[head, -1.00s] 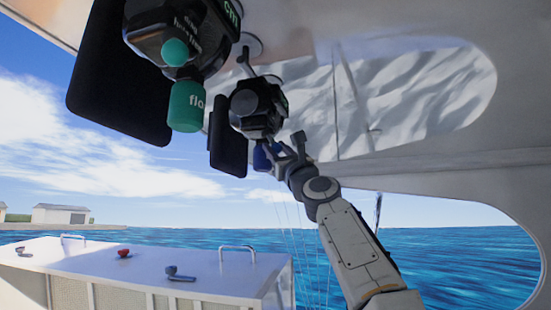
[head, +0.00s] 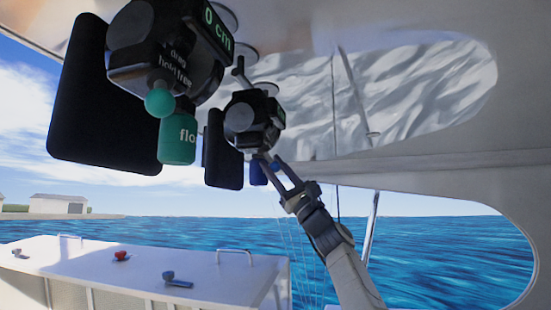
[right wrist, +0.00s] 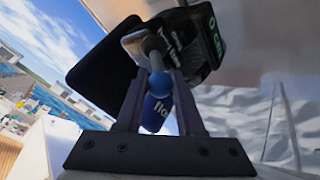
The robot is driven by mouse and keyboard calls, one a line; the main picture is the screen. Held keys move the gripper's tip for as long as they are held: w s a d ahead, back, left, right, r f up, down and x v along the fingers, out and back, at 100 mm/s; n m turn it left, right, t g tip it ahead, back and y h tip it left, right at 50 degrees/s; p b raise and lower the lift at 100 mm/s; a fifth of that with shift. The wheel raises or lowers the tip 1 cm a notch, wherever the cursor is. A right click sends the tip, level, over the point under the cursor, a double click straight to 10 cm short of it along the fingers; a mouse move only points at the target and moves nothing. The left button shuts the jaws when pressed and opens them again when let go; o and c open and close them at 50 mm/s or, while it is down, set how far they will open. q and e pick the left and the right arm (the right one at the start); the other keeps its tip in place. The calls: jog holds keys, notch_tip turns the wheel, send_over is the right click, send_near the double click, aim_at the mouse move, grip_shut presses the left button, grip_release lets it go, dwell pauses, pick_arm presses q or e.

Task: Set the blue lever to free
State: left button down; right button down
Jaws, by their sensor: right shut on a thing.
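The blue lever's round blue knob (right wrist: 159,84) hangs under the farther black reel-like unit (head: 254,120), seen close up in the right wrist view. My right gripper (right wrist: 158,82) has a finger on each side of the knob and is shut on it. In the head view my right gripper (head: 266,162) reaches up from below right; its fingers mostly hide the knob. A blue cylinder (head: 257,173) marked "flo" hangs beside the knob. The lever's setting cannot be read; labels on the unit are partly hidden. My left gripper is not in view.
A nearer black unit (head: 165,45) has a teal knob (head: 159,102) and a teal cylinder (head: 177,140). Dark flat panels (head: 75,100) hang beside the units. A white cabinet (head: 130,268) with small levers stands below left. Open air lies right of my arm.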

jog(key=shift+w+n+g+y, duration=0.15)
jog(key=shift+n+g+y, duration=0.15)
jog(key=shift+n+g, duration=0.1)
jog(key=c, duration=0.5)
grip_release()
jog(key=shift+c, duration=0.2)
jog(key=b+v, duration=1)
jog(key=b, duration=0.2)
jog(key=shift+f, duration=0.2)
jog(key=shift+d, duration=0.15)
